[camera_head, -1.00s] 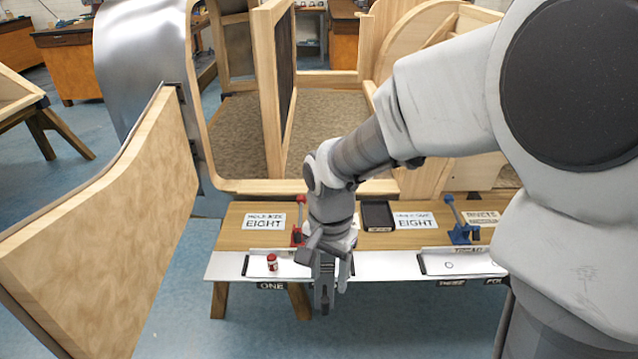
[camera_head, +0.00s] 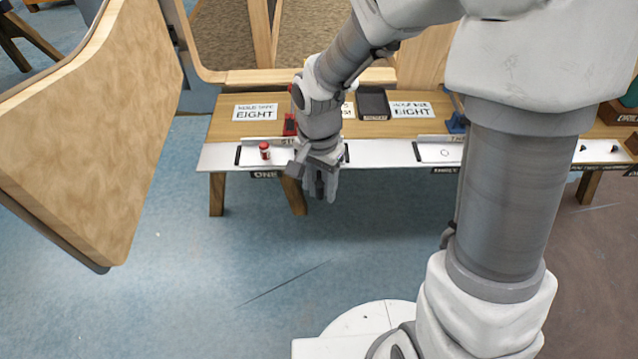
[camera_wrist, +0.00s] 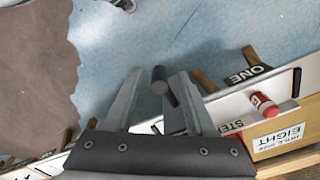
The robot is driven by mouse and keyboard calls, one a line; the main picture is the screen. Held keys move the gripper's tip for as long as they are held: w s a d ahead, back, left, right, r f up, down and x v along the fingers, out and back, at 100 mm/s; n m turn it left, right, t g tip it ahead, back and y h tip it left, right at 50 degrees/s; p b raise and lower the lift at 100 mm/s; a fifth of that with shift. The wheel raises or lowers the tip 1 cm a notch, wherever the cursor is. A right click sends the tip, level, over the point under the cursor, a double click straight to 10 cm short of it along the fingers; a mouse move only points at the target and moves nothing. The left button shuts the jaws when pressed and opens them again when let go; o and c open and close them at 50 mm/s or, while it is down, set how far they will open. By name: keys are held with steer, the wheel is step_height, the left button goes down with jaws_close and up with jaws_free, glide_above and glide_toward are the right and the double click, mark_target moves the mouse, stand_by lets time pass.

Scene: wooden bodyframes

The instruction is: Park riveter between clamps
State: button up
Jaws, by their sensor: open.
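My gripper (camera_head: 320,188) points down in front of the bench's front edge, near the label ONE. It is open in the wrist view (camera_wrist: 160,88), where a short dark cylinder (camera_wrist: 159,77) shows between the fingertips; I cannot tell what it is or whether a finger touches it. A red clamp (camera_head: 290,125) stands on the bench behind my gripper, partly hidden by my arm. A blue clamp (camera_head: 456,123) stands further right, partly behind my arm. I cannot make out a riveter for certain.
A red-and-white small cylinder (camera_head: 264,151) stands on the white strip (camera_head: 220,156) along the bench front; it also shows in the wrist view (camera_wrist: 264,104). A black tray (camera_head: 373,103) lies between EIGHT cards. A wooden panel (camera_head: 95,140) juts out left. The floor in front is clear.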

steer(key=shift+c, duration=0.3)
jaws_close()
stand_by(1.1)
